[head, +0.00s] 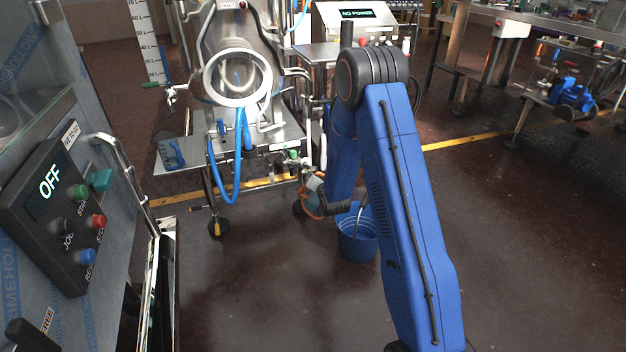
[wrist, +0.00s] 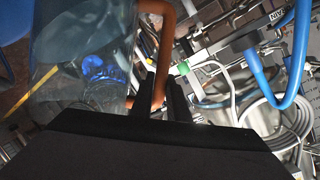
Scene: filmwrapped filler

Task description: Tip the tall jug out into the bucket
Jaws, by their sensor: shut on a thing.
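The tall jug (wrist: 70,85) is clear, with an orange-brown handle, and fills the left of the wrist view. My gripper (wrist: 162,92) is shut on that handle. In the head view my gripper (head: 318,207) is partly hidden by its own wrist and the jug shows only as a small pale and orange shape (head: 314,184). I cannot tell its tilt or what it holds. The blue bucket (head: 357,245) stands on the floor just right of my gripper, partly behind my blue arm. A thin metal piece shows at its rim.
A steel machine on wheels (head: 240,75) with blue hoses stands behind the jug. A control panel reading OFF (head: 50,215) is at the near left. A steel table (head: 555,35) stands at the far right. The floor in front of the bucket is clear.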

